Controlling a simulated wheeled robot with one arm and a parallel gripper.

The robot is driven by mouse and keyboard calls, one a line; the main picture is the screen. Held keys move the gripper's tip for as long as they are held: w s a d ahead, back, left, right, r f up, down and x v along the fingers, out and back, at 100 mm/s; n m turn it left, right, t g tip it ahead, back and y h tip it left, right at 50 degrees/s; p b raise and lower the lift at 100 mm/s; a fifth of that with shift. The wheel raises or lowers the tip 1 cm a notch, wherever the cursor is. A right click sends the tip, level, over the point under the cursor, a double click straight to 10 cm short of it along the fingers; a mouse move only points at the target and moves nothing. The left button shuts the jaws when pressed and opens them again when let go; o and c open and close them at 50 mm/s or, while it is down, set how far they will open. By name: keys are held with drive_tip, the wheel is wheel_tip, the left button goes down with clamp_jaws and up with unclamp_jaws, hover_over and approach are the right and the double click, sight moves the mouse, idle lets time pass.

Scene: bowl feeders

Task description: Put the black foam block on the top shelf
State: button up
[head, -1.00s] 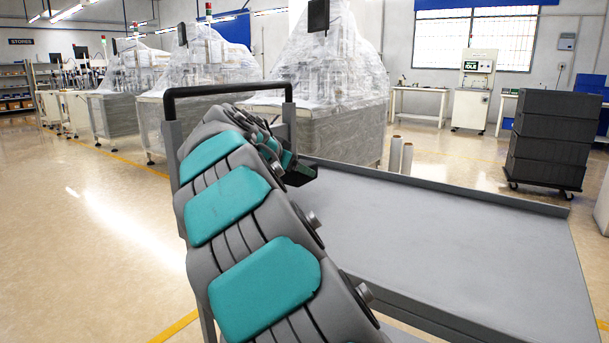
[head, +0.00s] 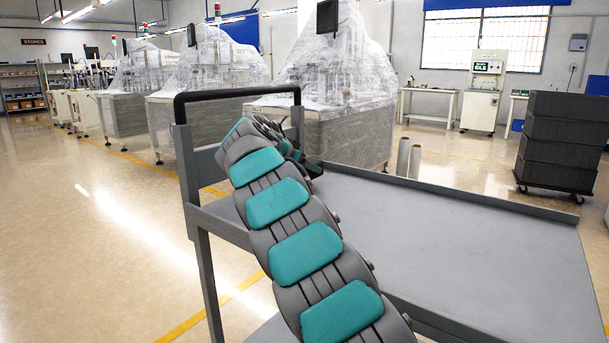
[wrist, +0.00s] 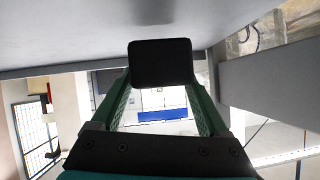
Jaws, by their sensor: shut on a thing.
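The black foam block (wrist: 160,62) is in the wrist view, held between the tips of the green fingers of my gripper (wrist: 160,82). The gripper is shut on it. The grey top shelf (head: 470,235) of a cart fills the middle and right of the head view, and its bare surface shows. Its grey surface also spans the top of the wrist view (wrist: 80,30), close by the block; I cannot tell whether they touch. In the head view my arm reaches to the shelf's far left corner, where the gripper end is small and dark and the block is not clearly made out.
The cart has a black handle (head: 235,93) at its left end and a raised rim (head: 470,197) along the far edge. Most of the shelf is clear. Beyond stand wrapped machines (head: 340,120), two upright rolls (head: 409,158) and stacked dark crates (head: 560,140) on a dolly.

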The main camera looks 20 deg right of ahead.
sight(305, 174)
drive_tip(key=shift+f, duration=1.5)
drive_tip(key=shift+f, duration=0.1)
drive_tip(key=o, duration=1.2)
drive_tip(key=shift+r, duration=0.2)
drive_tip(key=v, duration=1.2)
drive_tip(key=shift+b, duration=0.3)
drive_tip(key=shift+f, duration=0.1)
